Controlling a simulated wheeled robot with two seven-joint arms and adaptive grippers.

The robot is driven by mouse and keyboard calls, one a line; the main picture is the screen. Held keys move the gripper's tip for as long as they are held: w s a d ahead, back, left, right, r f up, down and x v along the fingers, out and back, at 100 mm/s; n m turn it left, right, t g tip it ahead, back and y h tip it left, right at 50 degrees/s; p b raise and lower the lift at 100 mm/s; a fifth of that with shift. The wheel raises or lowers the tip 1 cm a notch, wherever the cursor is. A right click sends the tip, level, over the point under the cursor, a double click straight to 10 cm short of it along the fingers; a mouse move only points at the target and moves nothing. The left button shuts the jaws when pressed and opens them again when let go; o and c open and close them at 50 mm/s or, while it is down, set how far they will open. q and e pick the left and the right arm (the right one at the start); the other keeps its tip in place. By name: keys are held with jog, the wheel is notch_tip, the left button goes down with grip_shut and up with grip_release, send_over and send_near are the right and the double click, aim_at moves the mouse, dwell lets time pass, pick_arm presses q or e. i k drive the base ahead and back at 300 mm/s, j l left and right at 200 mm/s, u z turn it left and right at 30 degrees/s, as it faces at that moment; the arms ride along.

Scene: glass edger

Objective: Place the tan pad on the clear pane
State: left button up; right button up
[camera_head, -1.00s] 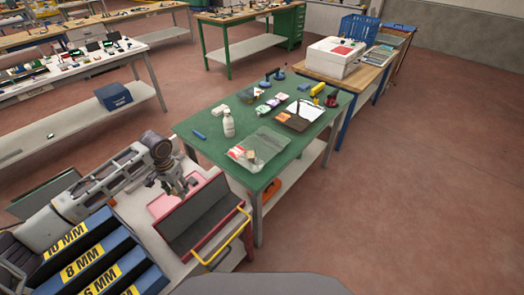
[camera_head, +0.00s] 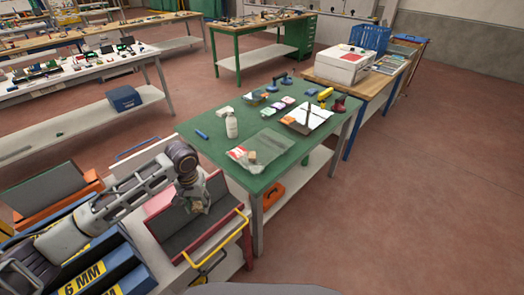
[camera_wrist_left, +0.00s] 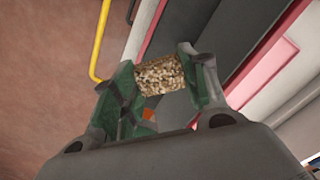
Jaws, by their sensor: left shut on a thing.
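My left gripper (camera_head: 197,204) is above the red-framed rack (camera_head: 222,183) with a dark grey sloping face. It is shut on a small speckled tan pad (camera_head: 195,206). In the left wrist view the tan pad (camera_wrist_left: 160,75) sits between the two green-tinted fingertips (camera_wrist_left: 163,80), with the rack's grey surface beyond it. On the green table a clear, see-through flat thing (camera_head: 268,142) lies with a red-and-white label and small tan pieces; I cannot tell whether it is a pane or a bag. No other clear pane can be made out for certain. My right gripper is not in view.
A yellow bar handle (camera_head: 222,246) runs along the rack's front. Blue boxes with thickness labels (camera_head: 95,282) stand under my left arm. The green table (camera_head: 200,145) holds a white bottle (camera_head: 231,125), a clipboard and small tools. The red floor at right is clear.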

aim_at(276, 141)
jog(key=i+l+u, duration=0.15)
jog(key=l, duration=0.35)
jog(key=i+l+u, duration=0.2)
jog(key=l, duration=0.25)
jog(key=l+u, duration=0.15)
jog(key=l, duration=0.35)
jog(key=i+l+u, duration=0.1)
jog(key=l, duration=0.25)
jog(key=i+l+u, duration=0.15)
jog(key=l, duration=0.25)
jog(key=i+l+u, duration=0.1)
jog(key=l, duration=0.25)
jog(key=l+u, duration=0.15)
jog(key=l, duration=0.25)
jog(key=i, duration=0.05)
